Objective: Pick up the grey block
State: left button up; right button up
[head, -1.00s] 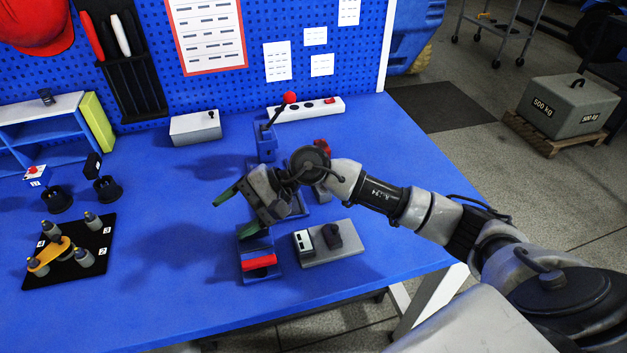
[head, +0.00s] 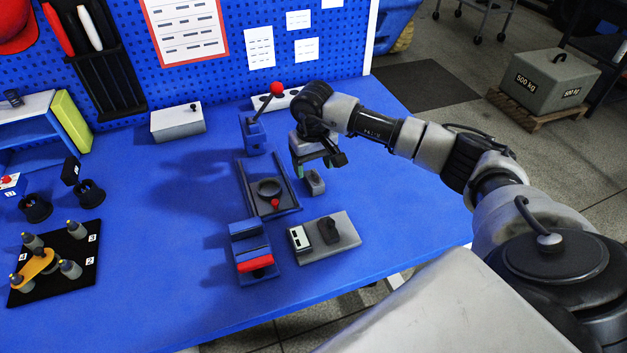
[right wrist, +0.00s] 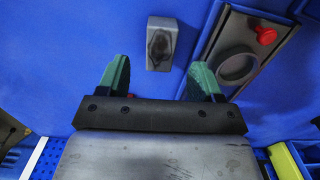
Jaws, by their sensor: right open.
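The grey block (head: 315,182) is small and lies on the blue table, just right of the dark slide fixture. In the right wrist view the grey block (right wrist: 162,43) shows a dark patch on its face and sits beyond the fingertips, roughly centred between them. My right gripper (head: 318,163) is open and empty, with green fingertips pointing down above and slightly behind the block. The fingers also show apart in the right wrist view (right wrist: 160,78), and neither touches the block. My left gripper is not in view.
The slide fixture (head: 283,205) with a round recess and red knob is close left of the block. A red-balled lever (head: 256,133) stands behind it. A grey plate (head: 345,246) and a red-handled blue fixture (head: 250,262) are in front.

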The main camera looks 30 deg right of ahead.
aim_at(314, 177)
notch_tip(314, 177, down, 4)
jog(key=shift+s+r+p, duration=0.1)
jog(key=shift+s+p, duration=0.05)
jog(key=shift+p, duration=0.35)
jog(key=shift+f, duration=0.55)
jog(key=c, duration=1.1)
jog(key=shift+o, duration=0.2)
jog(key=shift+r, duration=0.15)
